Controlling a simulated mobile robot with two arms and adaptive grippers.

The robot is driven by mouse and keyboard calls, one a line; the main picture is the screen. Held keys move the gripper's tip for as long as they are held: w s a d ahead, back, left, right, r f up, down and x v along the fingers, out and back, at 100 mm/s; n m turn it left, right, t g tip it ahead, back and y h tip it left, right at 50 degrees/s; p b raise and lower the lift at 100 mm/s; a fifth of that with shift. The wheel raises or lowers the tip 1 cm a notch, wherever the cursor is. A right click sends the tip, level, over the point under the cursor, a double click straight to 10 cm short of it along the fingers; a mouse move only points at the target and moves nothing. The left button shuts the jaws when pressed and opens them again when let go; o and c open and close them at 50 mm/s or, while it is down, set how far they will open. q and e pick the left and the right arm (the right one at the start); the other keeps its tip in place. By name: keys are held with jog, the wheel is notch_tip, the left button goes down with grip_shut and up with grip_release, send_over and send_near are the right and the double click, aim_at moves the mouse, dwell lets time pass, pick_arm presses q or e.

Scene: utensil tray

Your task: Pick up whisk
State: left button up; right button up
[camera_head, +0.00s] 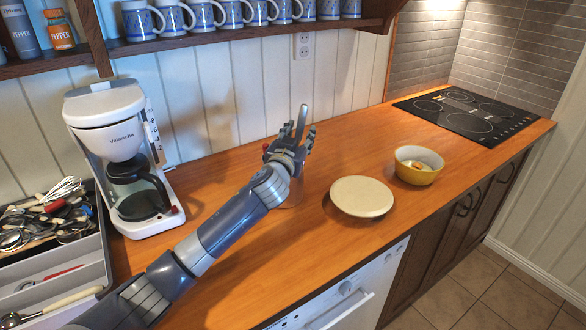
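A whisk (62,188) with pale wire loops lies among several metal utensils at the back of the grey utensil tray (92,246), at the far left. Its handle is hard to make out among the other utensils. My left gripper (300,133) is well to the right of the tray, past the coffee maker, above the back of the counter. Its fingers point up and away, look spread apart and hold nothing that I can see. My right gripper is not in view.
A white coffee maker (108,112) stands between the tray and my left gripper. A glass-like object (293,196) is partly hidden behind my arm. A round cream board (362,196), yellow bowl (418,177) and black cooktop (468,112) are to the right. A mug shelf (190,42) hangs above.

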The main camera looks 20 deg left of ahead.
pick_arm(q)
jog(key=shift+w, duration=0.2)
jog(key=shift+r, duration=0.1)
jog(key=shift+c, duration=0.6)
grip_shut()
jog(key=shift+r, duration=0.1)
